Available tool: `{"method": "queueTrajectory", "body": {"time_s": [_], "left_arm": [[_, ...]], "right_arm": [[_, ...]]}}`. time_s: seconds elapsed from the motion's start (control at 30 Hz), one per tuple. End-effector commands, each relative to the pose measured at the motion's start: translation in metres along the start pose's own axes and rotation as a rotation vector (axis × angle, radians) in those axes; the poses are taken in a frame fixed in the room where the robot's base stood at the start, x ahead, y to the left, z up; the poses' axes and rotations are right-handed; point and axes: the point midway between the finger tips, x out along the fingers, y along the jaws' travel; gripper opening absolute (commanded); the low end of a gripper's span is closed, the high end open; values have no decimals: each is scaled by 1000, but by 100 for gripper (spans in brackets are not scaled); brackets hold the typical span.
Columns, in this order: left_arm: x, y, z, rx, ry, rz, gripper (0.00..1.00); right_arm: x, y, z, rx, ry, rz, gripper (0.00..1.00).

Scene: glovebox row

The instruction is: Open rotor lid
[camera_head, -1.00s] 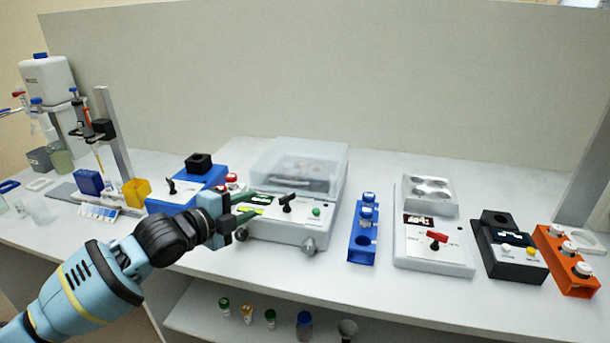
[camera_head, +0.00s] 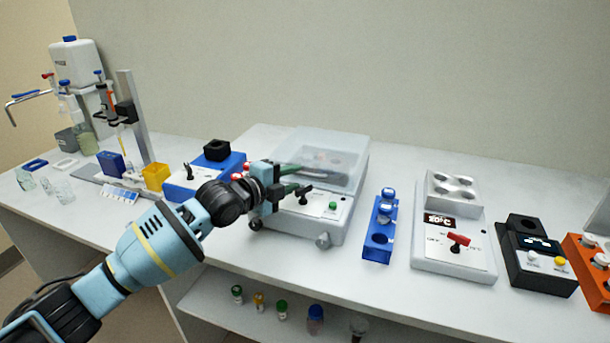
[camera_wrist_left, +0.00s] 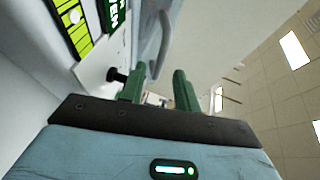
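The white centrifuge box (camera_head: 331,222) stands at the middle of the bench. Its clear lid (camera_head: 335,147) looks shut, with a blurred dark shape under it. A grey curved handle (camera_head: 285,170) runs along the lid's front; a grey bar like it shows beyond the fingers in the left wrist view (camera_wrist_left: 160,45). My left gripper (camera_head: 296,181) is over the front panel, close to the lid's front edge. Its two green fingers are apart in the left wrist view (camera_wrist_left: 158,90), with nothing clearly between them. Contact with the handle cannot be told. My right gripper is out of view.
A black knob (camera_head: 305,195) and green button (camera_head: 333,206) sit on the panel near my fingers. A blue device (camera_head: 185,187) stands left, a blue tube rack (camera_head: 377,247) and white heater (camera_head: 455,258) right. Several capped vials are on the shelf below.

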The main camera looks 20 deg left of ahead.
Motion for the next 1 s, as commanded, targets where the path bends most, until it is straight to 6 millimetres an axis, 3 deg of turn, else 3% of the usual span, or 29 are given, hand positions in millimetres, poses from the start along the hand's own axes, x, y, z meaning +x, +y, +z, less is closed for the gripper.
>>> {"method": "queueTrajectory", "body": {"time_s": [0.3,0.77,1.0], "left_arm": [[41,1,0,-2,0,1,32],[51,0,0,1,0,0,32],[51,0,0,1,0,1,4]], "right_arm": [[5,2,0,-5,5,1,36],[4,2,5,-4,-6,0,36],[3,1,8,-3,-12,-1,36]]}}
